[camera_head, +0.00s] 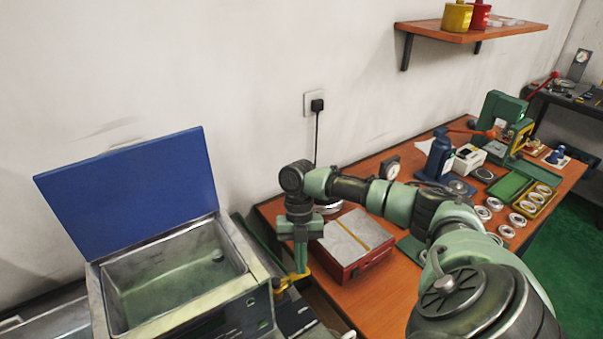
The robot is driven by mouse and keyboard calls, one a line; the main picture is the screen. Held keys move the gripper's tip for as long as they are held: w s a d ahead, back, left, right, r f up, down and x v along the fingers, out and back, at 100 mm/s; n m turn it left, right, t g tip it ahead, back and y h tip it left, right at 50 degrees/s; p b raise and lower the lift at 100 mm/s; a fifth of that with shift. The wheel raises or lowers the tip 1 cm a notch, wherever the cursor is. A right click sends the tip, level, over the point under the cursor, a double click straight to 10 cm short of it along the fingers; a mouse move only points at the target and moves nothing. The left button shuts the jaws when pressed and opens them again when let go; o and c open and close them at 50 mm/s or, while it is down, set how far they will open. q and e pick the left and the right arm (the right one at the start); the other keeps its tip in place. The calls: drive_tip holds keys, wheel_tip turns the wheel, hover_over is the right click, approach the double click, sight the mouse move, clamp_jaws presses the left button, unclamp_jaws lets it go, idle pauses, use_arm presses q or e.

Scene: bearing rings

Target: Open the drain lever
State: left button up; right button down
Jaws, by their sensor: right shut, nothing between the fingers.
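The washing tank (180,275) stands at the lower left with its blue lid (135,195) raised. Its basin looks greenish inside, and a small round spot that may be the drain shows on its inner wall. A yellow lever (287,281), which looks like the drain lever, sticks out at the tank's right side. My right gripper (301,268) points down right at the lever, shut with nothing held. I cannot tell whether its fingertips touch the lever. My left gripper is out of view.
A red box with a grey top (352,243) sits close right of the gripper on the orange table (397,290). Several bearing rings (483,213), a blue bottle-like device (438,155) and a green press (500,115) stand farther right. A shelf (470,33) hangs above.

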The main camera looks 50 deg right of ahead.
drive_tip(key=b+v, duration=0.1)
drive_tip(key=v, duration=0.5)
drive_tip(key=shift+s+r, duration=0.1)
drive_tip(key=shift+s, duration=0.05)
idle(0.4)
